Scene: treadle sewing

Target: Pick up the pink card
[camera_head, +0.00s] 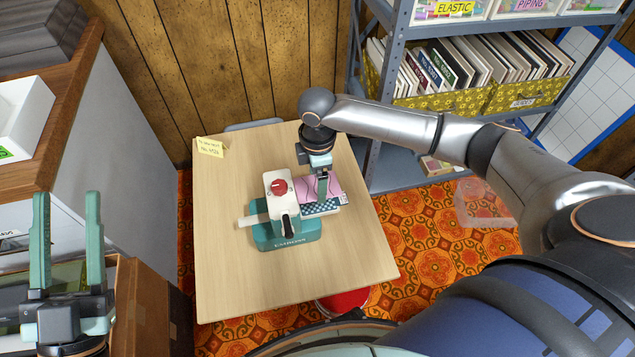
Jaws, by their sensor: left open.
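The pink card (333,187) lies on the light wooden table (230,285), just right of a white and teal machine (290,236) with a red knob. A dark checkered piece and white edges show along the card's near side. My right gripper (322,192) points down at the pink card and covers part of it. Its fingers look close together, but whether they are shut on the card cannot be told. My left gripper (67,196) is open and empty at the lower left, with its fingers pointing up, away from the table.
A yellow note (210,147) stands at the table's far left corner. A grey shelf (400,40) with books and yellow boxes is behind on the right. A brown cabinet (150,310) is left of the table. The table's left and front parts are clear.

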